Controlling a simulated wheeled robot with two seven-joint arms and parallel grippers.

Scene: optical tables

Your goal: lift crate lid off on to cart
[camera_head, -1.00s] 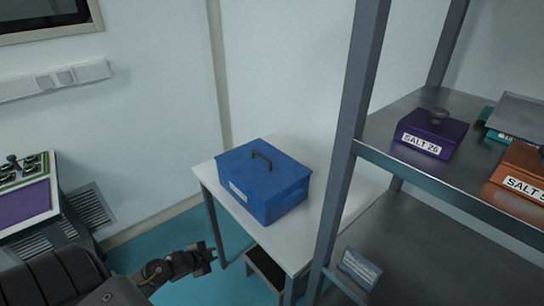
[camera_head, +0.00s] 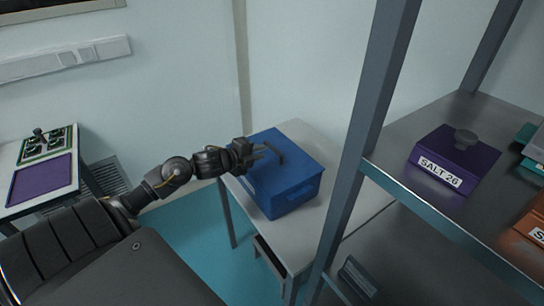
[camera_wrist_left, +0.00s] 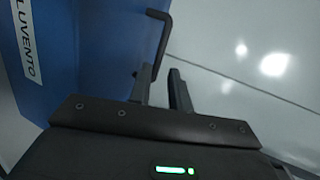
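The blue crate (camera_head: 290,200) stands closed on a white-topped table (camera_head: 318,232). Its lid (camera_head: 298,158) is on, with a dark bar handle (camera_head: 272,151) on top. My left gripper (camera_head: 260,150) is at the near-left edge of the lid, close to the handle. My right gripper is not in view. I cannot tell which surface is the cart.
A grey metal shelf rack with an upright post (camera_head: 362,130) stands right of the crate. It holds a purple box labelled SALT 26 (camera_head: 455,165) and an orange box (camera_head: 530,232). At left is a stand with a purple panel (camera_head: 42,183) and knobs. Teal floor lies between.

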